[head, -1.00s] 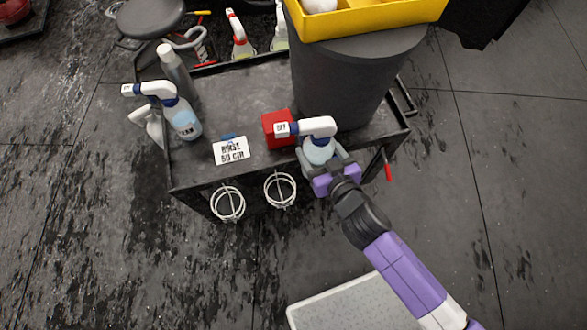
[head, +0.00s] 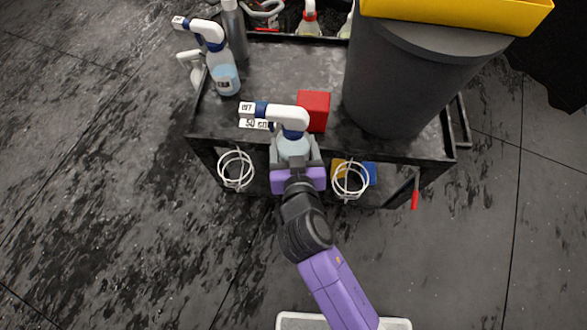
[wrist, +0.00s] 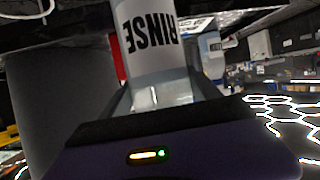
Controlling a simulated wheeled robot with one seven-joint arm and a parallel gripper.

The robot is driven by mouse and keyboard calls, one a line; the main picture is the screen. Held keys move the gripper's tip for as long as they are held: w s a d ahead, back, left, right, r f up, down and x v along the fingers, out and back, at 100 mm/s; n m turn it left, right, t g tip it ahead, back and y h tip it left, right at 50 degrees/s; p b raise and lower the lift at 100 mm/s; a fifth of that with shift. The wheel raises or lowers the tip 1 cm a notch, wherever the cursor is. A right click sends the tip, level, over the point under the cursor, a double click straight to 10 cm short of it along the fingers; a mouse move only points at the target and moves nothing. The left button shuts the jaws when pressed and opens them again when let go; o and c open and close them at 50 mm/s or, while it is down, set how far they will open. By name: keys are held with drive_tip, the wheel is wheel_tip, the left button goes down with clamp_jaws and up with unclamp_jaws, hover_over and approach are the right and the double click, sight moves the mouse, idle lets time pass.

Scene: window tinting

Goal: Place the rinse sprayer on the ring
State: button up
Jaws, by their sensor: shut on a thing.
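My gripper (head: 296,165) is shut on the rinse sprayer, a clear bottle (head: 293,147) with a white and blue trigger head (head: 285,115). In the wrist view its label (wrist: 150,38) reads RINSE, upside down. In the head view the sprayer is upright at the cart's front edge, its nozzle pointing left. Two white wire rings hang on the cart's front. The left ring (head: 236,168) is left of my gripper and the right ring (head: 350,180) is right of it; both look empty of bottles. The sprayer is between them, apart from both.
The dark cart top (head: 280,72) holds a red block (head: 314,108), a grey bin (head: 405,85) with a yellow tray (head: 460,14), and another spray bottle (head: 222,70). The sprayer head partly covers a white card (head: 254,123). A red-handled tool (head: 415,192) hangs at the right front.

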wheel_tip(320, 180, down, 13)
drive_tip(key=b, duration=0.3)
drive_tip(key=shift+a+r, duration=0.1)
drive_tip(key=shift+r, duration=0.1)
drive_tip(key=shift+f, duration=0.15)
drive_tip(key=o, duration=2)
drive_tip(key=shift+r, duration=0.25)
drive_tip(key=v, duration=1.2)
drive_tip(key=shift+f, duration=0.2)
